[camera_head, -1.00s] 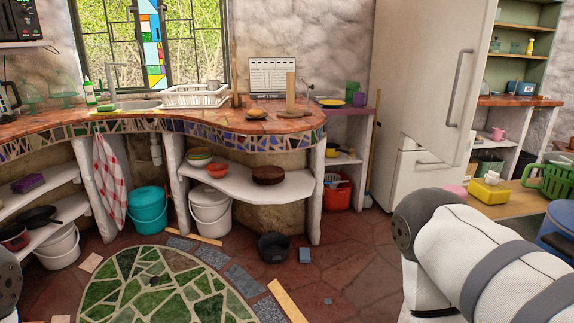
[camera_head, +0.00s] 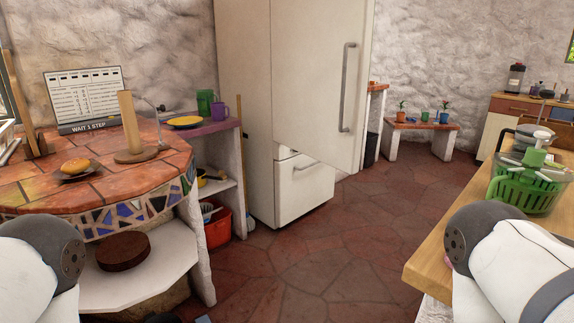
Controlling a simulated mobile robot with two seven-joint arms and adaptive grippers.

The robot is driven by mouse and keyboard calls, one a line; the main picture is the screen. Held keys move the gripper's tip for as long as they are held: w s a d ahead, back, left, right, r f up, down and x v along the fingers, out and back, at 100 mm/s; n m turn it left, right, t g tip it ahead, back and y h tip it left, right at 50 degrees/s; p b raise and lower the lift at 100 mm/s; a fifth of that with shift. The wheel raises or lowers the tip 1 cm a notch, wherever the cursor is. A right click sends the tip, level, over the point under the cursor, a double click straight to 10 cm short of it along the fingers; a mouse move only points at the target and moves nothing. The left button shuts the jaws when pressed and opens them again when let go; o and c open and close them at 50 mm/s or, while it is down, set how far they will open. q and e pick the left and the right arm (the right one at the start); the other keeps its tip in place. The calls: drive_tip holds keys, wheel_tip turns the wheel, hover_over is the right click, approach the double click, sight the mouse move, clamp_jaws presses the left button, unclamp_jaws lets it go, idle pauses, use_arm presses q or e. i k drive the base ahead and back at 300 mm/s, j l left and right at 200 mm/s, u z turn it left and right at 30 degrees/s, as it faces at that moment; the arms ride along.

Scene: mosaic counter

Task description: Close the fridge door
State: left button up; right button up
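The tall cream fridge (camera_head: 244,110) stands against the back wall near the middle of the view. Its upper door (camera_head: 310,70) stands partly open: its lower edge slants away from the body and its right part sticks out beyond the lower drawer (camera_head: 303,190). The long vertical handle (camera_head: 348,88) is near the door's right edge. The lower drawer looks shut. The inside of the fridge is hidden. Parts of my two arms show at the lower left and lower right corners, well apart from the fridge. Neither gripper is in view.
The mosaic counter (camera_head: 110,188) stands at left, with a purple shelf unit (camera_head: 208,128) and red bucket (camera_head: 217,228) beside the fridge. A wooden table (camera_head: 436,262) with a green basket (camera_head: 528,185) is at right. The tiled floor (camera_head: 318,258) between is clear.

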sight(320, 49)
drive_tip(key=i+j+z, duration=0.15)
drive_tip(key=j, duration=0.2)
drive_tip(key=i+j+z, duration=0.15)
drive_tip(key=j, duration=0.2)
drive_tip(key=i+j+z, duration=0.15)
drive_tip(key=j, duration=0.2)
drive_tip(key=i+j+z, duration=0.2)
drive_tip(key=j, duration=0.15)
drive_tip(key=k, duration=0.1)
